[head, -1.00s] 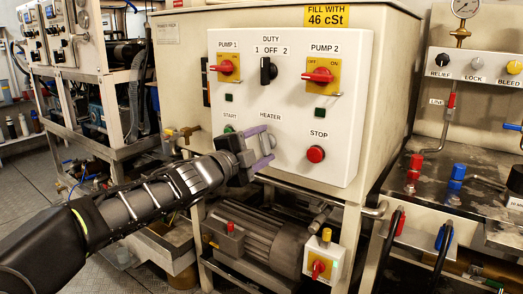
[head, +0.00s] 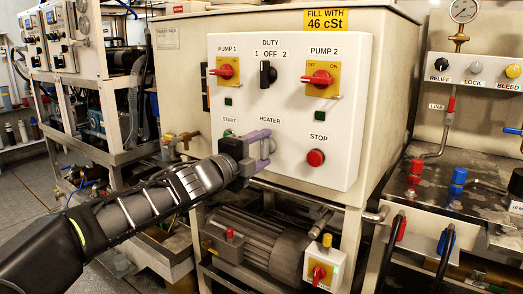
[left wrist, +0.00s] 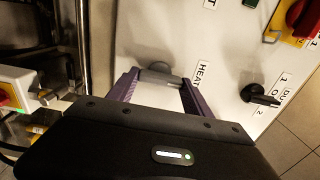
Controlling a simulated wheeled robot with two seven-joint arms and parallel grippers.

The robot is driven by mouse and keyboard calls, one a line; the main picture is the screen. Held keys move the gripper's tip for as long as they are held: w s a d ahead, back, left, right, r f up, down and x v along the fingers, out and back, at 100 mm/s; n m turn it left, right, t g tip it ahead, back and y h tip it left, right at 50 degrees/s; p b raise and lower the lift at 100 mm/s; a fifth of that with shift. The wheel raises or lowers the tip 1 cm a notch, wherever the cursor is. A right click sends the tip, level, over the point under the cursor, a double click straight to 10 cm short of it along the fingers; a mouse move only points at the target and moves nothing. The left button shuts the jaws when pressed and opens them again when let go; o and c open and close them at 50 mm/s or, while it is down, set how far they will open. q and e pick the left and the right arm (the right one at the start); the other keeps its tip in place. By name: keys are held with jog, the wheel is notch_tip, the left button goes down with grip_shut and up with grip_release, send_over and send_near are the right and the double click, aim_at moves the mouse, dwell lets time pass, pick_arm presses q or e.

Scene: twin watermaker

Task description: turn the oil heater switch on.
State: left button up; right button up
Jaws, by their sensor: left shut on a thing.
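The heater switch is a grey knob under the HEATER label on the white control panel (head: 345,110). In the head view my gripper mostly hides it. In the left wrist view the grey knob (left wrist: 160,77) shows between the purple fingers, beside the HEATER label (left wrist: 203,75). My left gripper (head: 266,149) is at the panel below the label, its fingers shut on the knob; it also shows in the left wrist view (left wrist: 158,88). The knob's exact angle is hard to tell. My right gripper is not in view.
The red STOP button (head: 315,158) is to the right of my gripper. The green START button (head: 228,132) is close above its left side. The DUTY knob (head: 268,73) and red pump switches (head: 225,71) are higher. A motor (head: 255,240) lies below the panel.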

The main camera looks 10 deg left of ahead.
pick_arm(q)
jog(key=o, duration=1.4)
jog(key=shift+c, duration=0.2)
jog(key=shift+s, duration=0.1)
jog(key=p+v, duration=0.1)
jog(key=v, duration=0.6)
jog(key=shift+s, duration=0.3)
